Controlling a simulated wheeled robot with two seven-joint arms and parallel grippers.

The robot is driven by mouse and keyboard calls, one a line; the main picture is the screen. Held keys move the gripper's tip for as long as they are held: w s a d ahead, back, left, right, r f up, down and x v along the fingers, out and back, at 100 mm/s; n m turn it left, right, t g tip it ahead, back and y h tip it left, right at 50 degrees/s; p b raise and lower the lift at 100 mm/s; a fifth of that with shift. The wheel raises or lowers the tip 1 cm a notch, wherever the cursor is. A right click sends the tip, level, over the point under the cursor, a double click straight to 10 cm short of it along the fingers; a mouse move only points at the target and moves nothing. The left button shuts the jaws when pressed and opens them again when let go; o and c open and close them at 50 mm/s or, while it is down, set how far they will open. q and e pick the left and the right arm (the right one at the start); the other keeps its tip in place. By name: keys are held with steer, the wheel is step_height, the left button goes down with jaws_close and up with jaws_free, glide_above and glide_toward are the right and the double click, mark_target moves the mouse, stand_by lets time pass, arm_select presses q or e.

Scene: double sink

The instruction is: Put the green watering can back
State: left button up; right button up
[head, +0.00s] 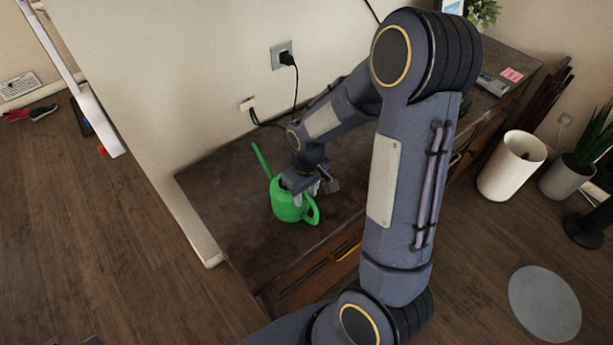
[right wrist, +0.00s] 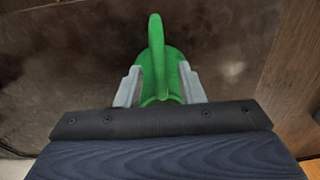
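The green watering can (head: 289,207) stands upright on the left end of the dark wooden cabinet top, its long spout pointing up and left and its handle to the right. My right gripper (head: 312,190) is down at the can's top from the right. In the right wrist view the can (right wrist: 157,62) sits between the two grey fingers of the gripper (right wrist: 158,88), which are apart, one on each side of it. Whether both fingers press on the can is not clear. My left gripper is not in view.
The cabinet top (head: 232,190) is bare around the can. A wall socket with a black plug (head: 286,58) and cables is behind it. A white bin (head: 512,165) and a potted plant (head: 567,175) stand on the floor at right.

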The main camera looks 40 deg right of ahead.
step_height(320, 180, up, 9)
steer(key=shift+s+d+f, duration=0.1)
steer(key=s+a+r+m+t+y, duration=0.1)
steer(key=s+a+r+t, duration=0.1)
steer(key=s+a+r, duration=0.2)
steer(key=s+a+r+m+t+y, duration=0.1)
steer(key=s+a+r+t+y, duration=0.1)
steer(key=s, duration=0.9)
step_height(320, 180, up, 2)
steer(key=shift+a+r+m+t, duration=0.25)
steer(key=shift+a+m+t, duration=0.15)
steer(key=shift+a+t, duration=0.5)
